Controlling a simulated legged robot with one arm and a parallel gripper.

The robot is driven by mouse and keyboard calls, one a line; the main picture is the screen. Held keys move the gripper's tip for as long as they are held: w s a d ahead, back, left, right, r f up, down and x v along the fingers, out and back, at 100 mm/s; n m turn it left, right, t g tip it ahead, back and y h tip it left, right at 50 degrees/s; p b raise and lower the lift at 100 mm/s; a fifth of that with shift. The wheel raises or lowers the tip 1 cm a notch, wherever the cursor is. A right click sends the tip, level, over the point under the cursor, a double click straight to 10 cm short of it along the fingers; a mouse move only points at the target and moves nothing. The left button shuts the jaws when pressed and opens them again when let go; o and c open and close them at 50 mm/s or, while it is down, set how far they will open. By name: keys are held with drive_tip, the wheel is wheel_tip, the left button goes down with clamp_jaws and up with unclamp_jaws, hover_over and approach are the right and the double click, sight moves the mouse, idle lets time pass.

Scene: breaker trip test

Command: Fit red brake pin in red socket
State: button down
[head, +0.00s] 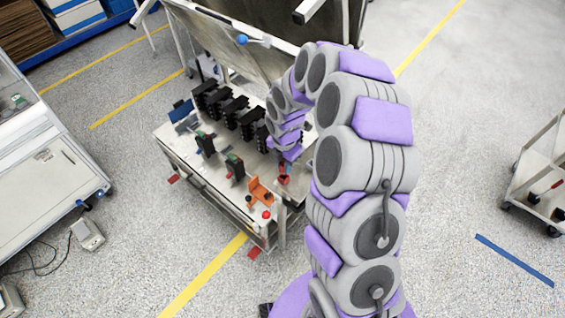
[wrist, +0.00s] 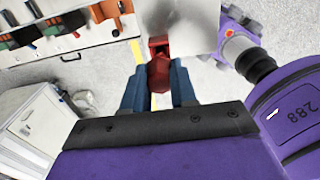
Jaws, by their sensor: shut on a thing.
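My gripper (wrist: 158,82) shows in the wrist view with its two blue-grey fingers closed on a dark red piece, the red brake pin (wrist: 159,74). A brighter red part (wrist: 158,45), which looks like the red socket, shows just beyond the pin at the table's edge. I cannot tell whether the pin is inside it or only in line with it. In the head view a red part (head: 284,179) shows at the right end of the worktable, just below the end of my arm. My fingers are mostly hidden there.
The worktable (head: 183,153) carries a row of black breaker units (head: 226,112), dark green-topped devices (head: 235,167) and an orange bracket (head: 260,191) beside a red knob (head: 266,214). A large tilted panel (head: 228,45) rises behind.

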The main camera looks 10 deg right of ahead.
drive_tip(key=shift+a+f, duration=0.4)
drive_tip(key=shift+f, duration=0.1)
drive_tip(key=shift+d+f, duration=0.25)
drive_tip(key=shift+f, duration=0.05)
drive_tip(key=shift+f, duration=0.25)
drive_tip(key=shift+r, duration=0.1)
drive_tip(key=shift+a+r+p, duration=0.1)
drive_tip(key=shift+r+p, duration=0.35)
drive_tip(key=shift+r, duration=0.25)
drive_tip(key=shift+d, duration=0.25)
idle(0.8)
drive_tip(key=shift+p, duration=0.65)
idle(0.4)
